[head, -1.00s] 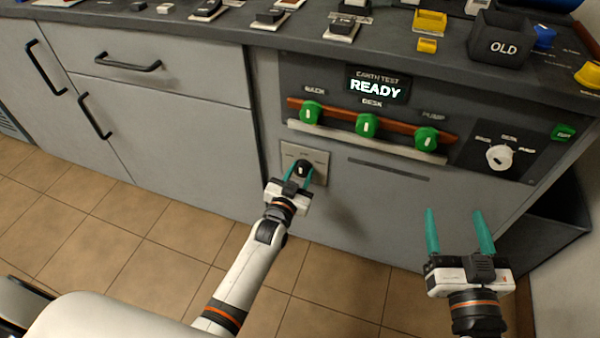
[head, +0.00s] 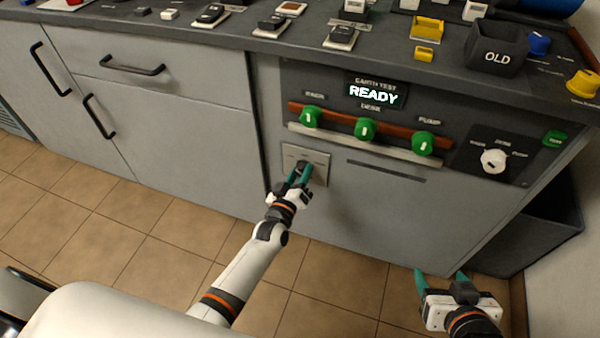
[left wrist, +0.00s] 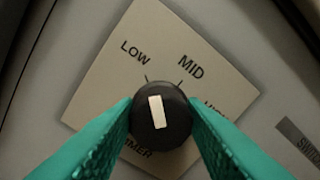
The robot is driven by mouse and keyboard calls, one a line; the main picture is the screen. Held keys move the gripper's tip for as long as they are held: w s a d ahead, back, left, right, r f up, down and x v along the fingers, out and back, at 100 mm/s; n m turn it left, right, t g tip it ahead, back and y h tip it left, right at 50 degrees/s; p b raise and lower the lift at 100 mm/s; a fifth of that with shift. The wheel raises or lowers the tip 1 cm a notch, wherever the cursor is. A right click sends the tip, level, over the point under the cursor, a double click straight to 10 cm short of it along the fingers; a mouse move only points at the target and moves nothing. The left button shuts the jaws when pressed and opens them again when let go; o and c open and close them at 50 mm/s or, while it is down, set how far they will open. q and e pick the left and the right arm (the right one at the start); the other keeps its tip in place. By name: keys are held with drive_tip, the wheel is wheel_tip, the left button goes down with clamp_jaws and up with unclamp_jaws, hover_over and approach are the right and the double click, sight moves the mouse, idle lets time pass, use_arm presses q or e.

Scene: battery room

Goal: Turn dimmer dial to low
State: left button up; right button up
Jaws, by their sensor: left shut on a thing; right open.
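The dimmer dial (left wrist: 160,112) is a round black knob with a white pointer bar, on a beige plate (left wrist: 110,85) marked LOW and MID, with a third label partly hidden. The pointer leans slightly left of upright in the left wrist view, close to the LOW tick and away from MID. My left gripper (left wrist: 161,116) is shut on the dial, a teal finger on each side. In the head view the plate (head: 320,160) is low on the grey cabinet front, with my left gripper (head: 299,174) at it. My right gripper (head: 441,277) is open and empty at lower right.
Above the plate is a panel with a READY display (head: 376,94), several green knobs (head: 365,129) along a rail (head: 368,144), and a white selector knob (head: 493,161). The counter holds an OLD bin (head: 494,56) and small parts. Floor in front is clear.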

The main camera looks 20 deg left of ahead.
use_arm(q)
drive_tip(key=shift+n, duration=1.1)
drive_tip(key=o, duration=1)
drive_tip(key=shift+s, duration=0.1)
drive_tip(key=s+p, duration=0.3)
drive_tip(key=s, duration=0.9)
drive_tip(key=shift+a+f, duration=0.15)
drive_tip(key=shift+a, duration=0.15)
use_arm(e)
drive_tip(key=s+d+f+g+h, duration=0.1)
drive_tip(key=s+d+f+g, duration=0.2)
drive_tip(key=s+g, duration=0.3)
drive_tip(key=s+f, duration=0.1)
drive_tip(key=s, duration=0.3)
drive_tip(key=shift+s+d+g+h, duration=0.15)
drive_tip(key=shift+d+g+h, duration=0.05)
drive_tip(key=shift+g+h, duration=0.2)
